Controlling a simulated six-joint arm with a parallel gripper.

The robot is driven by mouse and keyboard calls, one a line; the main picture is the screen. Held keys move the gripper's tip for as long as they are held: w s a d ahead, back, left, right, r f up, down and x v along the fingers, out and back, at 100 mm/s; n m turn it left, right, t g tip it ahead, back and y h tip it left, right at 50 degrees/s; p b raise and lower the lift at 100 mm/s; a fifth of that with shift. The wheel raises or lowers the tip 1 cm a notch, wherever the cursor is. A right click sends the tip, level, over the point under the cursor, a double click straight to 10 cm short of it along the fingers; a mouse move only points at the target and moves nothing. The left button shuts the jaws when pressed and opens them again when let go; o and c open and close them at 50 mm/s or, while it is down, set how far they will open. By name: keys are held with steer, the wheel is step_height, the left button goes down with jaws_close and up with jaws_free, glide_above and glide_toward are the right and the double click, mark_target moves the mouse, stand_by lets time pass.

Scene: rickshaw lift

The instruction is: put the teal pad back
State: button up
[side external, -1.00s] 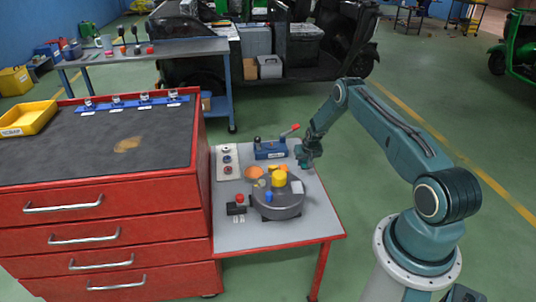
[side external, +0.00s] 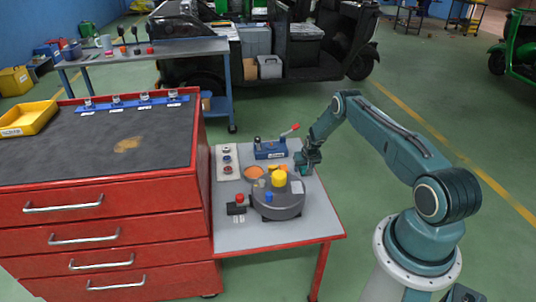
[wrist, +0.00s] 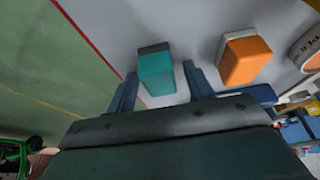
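The teal pad (wrist: 157,74), a small block with a dark grey end, shows in the wrist view over the grey tabletop. It lies between the two fingers of my gripper (wrist: 158,88), with a visible gap on each side. My gripper is open and does not appear to touch it. In the side view my gripper (side external: 308,166) is low at the right edge of the small table (side external: 228,234), right of the grey round turntable (side external: 277,208). I cannot make out the teal pad there; my gripper may hide it.
An orange block with a pale end (wrist: 246,60) sits right of the teal pad. The turntable carries a yellow knob (side external: 279,178) and several small pieces. A blue fixture with a red lever (side external: 270,150) stands behind. A red button box (side external: 238,204) is at front left.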

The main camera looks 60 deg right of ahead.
steer(key=shift+r, duration=0.2)
steer(key=shift+s+a+r, duration=0.1)
steer(key=shift+r, duration=0.35)
steer(key=v, duration=1.1)
stand_by(0.6)
